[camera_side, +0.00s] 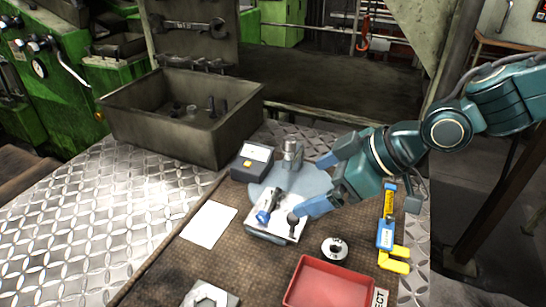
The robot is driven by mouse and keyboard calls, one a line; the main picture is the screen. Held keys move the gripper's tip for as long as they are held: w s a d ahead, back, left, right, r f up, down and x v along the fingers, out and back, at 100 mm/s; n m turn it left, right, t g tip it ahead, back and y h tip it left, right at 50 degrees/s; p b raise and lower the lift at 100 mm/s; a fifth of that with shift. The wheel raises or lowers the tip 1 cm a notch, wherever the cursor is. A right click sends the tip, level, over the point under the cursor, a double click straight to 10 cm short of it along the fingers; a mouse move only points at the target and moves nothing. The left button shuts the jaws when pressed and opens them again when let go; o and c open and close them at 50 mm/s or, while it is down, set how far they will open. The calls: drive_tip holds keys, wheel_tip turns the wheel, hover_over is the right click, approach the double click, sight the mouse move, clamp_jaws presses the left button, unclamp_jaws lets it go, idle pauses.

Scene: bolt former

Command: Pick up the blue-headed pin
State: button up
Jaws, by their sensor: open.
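The blue-headed pin (264,216) lies on a small white plate (285,229) on the brown mat. Its blue head points to the lower left and its dark shank runs up and right. A dark round-headed piece (293,218) is beside it on the plate's right side. My gripper (320,185) is open, with blue fingertips apart and nothing seen between them. It is to the right of the pin, and its nearer fingertip is close to the dark-headed piece in the picture. I cannot tell its exact height above the plate.
A metal cylinder (292,154) and a dark box with a white face (252,161) stand behind the plate. A red tray (330,283), a ring (334,249) and a blue-yellow tool (387,232) lie in front and right. A steel bin (137,122) stands at back left.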

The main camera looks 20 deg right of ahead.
sight(273, 202)
drive_tip(key=shift+x, duration=2.2)
drive_tip(key=shift+x, duration=2.6)
drive_tip(key=shift+s, duration=0.1)
drive_tip(key=shift+c, duration=0.2)
drive_tip(key=c, duration=1.2)
drive_tip(key=shift+r, duration=0.1)
drive_tip(key=shift+r, duration=4.95)
